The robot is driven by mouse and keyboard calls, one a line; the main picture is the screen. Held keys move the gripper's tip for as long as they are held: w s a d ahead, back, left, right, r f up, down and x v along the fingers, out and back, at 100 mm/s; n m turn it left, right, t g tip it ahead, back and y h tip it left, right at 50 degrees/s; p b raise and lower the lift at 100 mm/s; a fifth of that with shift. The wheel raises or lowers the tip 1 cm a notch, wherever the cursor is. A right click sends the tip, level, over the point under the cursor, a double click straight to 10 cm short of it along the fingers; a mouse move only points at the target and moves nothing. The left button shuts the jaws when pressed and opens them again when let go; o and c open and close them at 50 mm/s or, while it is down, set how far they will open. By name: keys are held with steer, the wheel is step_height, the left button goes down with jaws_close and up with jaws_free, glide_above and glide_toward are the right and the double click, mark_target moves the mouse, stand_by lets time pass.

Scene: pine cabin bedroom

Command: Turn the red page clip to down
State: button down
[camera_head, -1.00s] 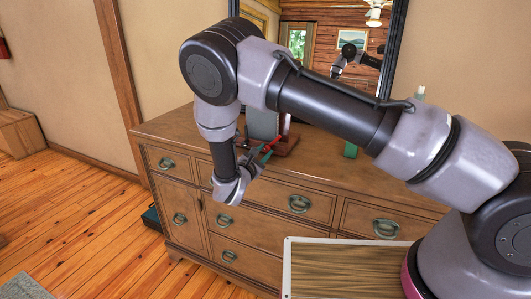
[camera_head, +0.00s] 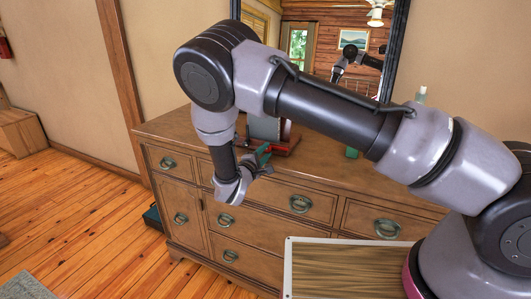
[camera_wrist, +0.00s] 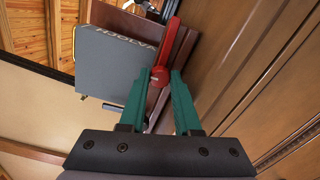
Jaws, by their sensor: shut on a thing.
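The red page clip (camera_wrist: 176,45) is a long bar with a round end in the wrist view. It runs beside a grey book (camera_wrist: 112,62) with lettering on its edge. My gripper (camera_wrist: 159,77) is shut on the clip's round end, between its two green fingertips. In the head view my gripper (camera_head: 263,155) is at the dresser's front edge, before the reddish-brown stand (camera_head: 286,143) and the grey book (camera_head: 264,128). My arm hides part of both there, and I cannot make out the clip clearly.
The wooden dresser (camera_head: 330,172) has a mirror (camera_head: 310,42) behind it. A small green item (camera_head: 352,152) and a pale bottle (camera_head: 421,95) stand further right on its top. The wooden floor (camera_head: 85,215) is open at the left.

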steer(key=shift+m, duration=0.4)
steer(key=c, duration=0.6)
jaws_free()
